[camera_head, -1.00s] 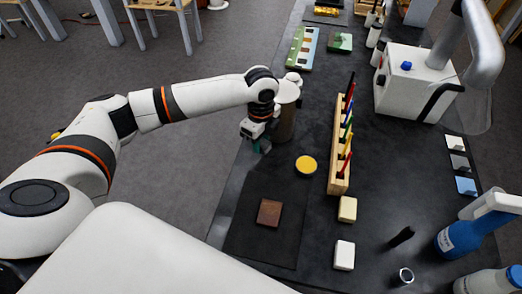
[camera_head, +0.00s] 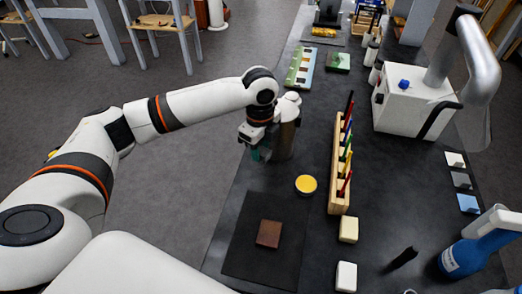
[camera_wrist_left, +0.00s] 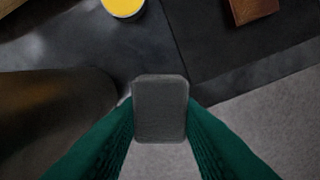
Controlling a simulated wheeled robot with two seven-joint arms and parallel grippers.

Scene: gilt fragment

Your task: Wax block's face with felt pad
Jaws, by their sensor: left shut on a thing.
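My left gripper (camera_head: 258,152) is shut on a dark grey pad, seen best in the left wrist view. There the felt pad (camera_wrist_left: 160,108) sits between the two green fingers. It is held in the air near the table's left edge, above and left of the yellow wax tin (camera_head: 306,184). The tin also shows at the top of the wrist view (camera_wrist_left: 122,5). The brown block (camera_head: 269,234) lies on a dark mat (camera_head: 240,262) nearer to me, and its corner shows in the wrist view (camera_wrist_left: 254,8). The pad touches neither tin nor block. My right gripper is not in view.
A brown cylinder (camera_head: 287,138) stands right beside the gripper. A wooden rack (camera_head: 338,195) with coloured tools stands right of the tin. A cream block (camera_head: 348,229) and a white block (camera_head: 346,276) lie right of the mat. A blue bottle (camera_head: 468,255) stands at right.

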